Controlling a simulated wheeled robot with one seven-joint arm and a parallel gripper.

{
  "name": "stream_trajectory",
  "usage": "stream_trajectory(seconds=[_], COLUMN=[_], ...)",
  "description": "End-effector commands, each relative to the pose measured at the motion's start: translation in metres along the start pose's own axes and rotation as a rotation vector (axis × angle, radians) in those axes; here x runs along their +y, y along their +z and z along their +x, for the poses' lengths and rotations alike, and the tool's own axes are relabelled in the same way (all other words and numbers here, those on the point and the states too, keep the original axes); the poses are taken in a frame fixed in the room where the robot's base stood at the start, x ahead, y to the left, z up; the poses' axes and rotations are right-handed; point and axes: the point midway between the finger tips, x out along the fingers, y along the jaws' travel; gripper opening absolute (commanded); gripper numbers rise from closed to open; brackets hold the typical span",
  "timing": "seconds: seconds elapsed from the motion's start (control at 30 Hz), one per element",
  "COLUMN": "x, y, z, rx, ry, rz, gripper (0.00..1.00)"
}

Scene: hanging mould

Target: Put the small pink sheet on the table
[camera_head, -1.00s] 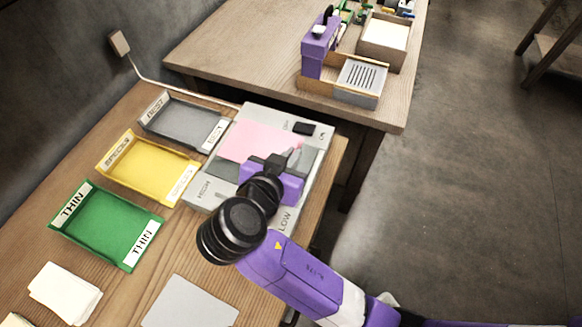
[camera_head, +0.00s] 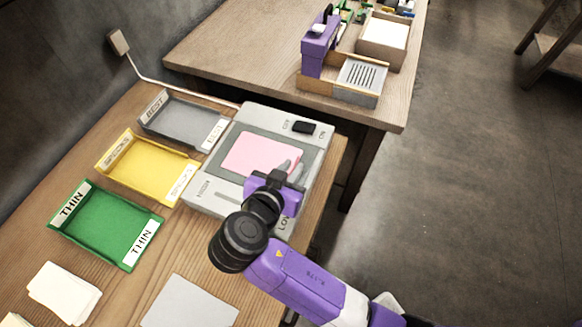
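The small pink sheet (camera_head: 258,151) lies on the panel of the grey light table (camera_head: 215,190), whose housing bears HIGH, LOW, ON and OFF marks. The sheet looks flat, with a panel border showing around it. My gripper (camera_head: 291,168) is over the sheet's lower right edge, with its grey fingertips at or just above that edge. The gripper body and wrist hide part of the panel and the front of the housing. I cannot tell whether the fingers still pinch the sheet.
Grey (camera_head: 185,122), yellow (camera_head: 150,165) and green (camera_head: 105,225) labelled trays stand left of the light table. White sheets (camera_head: 65,293) and a grey sheet (camera_head: 190,302) lie in front. A second table (camera_head: 250,60) behind holds a purple device (camera_head: 318,52) and boxes.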

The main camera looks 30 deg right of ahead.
Motion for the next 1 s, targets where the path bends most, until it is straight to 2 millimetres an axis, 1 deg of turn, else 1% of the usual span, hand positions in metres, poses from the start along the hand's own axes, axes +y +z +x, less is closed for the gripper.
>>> stream_trajectory(seconds=[0.33,0.43,0.47,0.57,0.8,0.9,1.0], x=[0.0,0.0,-0.001,-0.001,-0.002,-0.001,-0.001], y=[-0.001,-0.005,-0.003,-0.003,-0.003,-0.003,-0.003], z=[-0.001,-0.003,-0.006,-0.02,-0.071,-0.09,-0.104], rx=[0.0,0.0,0.0,0.0,0.001,0.0,0.0], ry=[0.0,0.0,-0.002,-0.004,-0.006,-0.004,-0.004], rz=[0.0,0.0,0.0,0.001,0.002,0.0,0.001], gripper=[0.25,0.25,0.25,0.25,0.25,0.25,0.25])
